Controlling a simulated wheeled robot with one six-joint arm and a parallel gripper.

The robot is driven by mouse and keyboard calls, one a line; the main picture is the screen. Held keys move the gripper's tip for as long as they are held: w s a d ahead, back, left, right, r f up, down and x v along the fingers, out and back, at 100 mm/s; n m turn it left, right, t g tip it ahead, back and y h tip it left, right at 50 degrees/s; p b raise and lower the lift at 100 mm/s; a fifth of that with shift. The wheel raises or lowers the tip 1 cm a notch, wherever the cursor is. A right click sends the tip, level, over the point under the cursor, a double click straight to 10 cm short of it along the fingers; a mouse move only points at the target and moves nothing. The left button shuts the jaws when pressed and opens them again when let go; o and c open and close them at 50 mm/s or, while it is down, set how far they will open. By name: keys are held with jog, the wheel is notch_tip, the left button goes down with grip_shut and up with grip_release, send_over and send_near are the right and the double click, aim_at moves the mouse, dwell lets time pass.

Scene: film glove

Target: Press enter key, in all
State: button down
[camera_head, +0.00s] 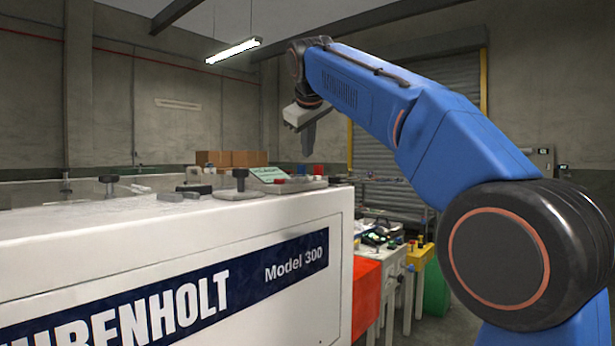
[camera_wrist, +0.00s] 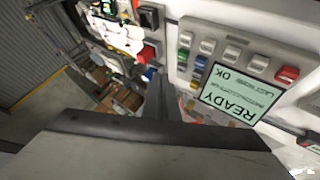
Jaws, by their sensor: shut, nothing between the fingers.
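A control panel (camera_wrist: 252,40) with a row of grey keys (camera_wrist: 232,53) shows in the wrist view, turned upside down. A red key (camera_wrist: 287,74) sits at the row's right end. A lit screen (camera_wrist: 228,95) beside the keys reads READY and OK. No enter label is legible, so I cannot tell which key is enter. My gripper (camera_wrist: 158,95) is shut and empty, left of the screen in the wrist view. In the head view my gripper (camera_head: 308,141) points down above the machine's far right end, apart from the small screen (camera_head: 268,174).
The white machine (camera_head: 190,240) fills the left front. Black knobs (camera_head: 240,178) stand up from its top. A red block (camera_wrist: 146,53) and a black switch (camera_wrist: 147,15) lie left of the panel. Cluttered benches (camera_head: 385,262) stand beyond the machine at right.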

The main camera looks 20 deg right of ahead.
jog(key=shift+r, duration=0.9)
jog(key=shift+s, duration=0.15)
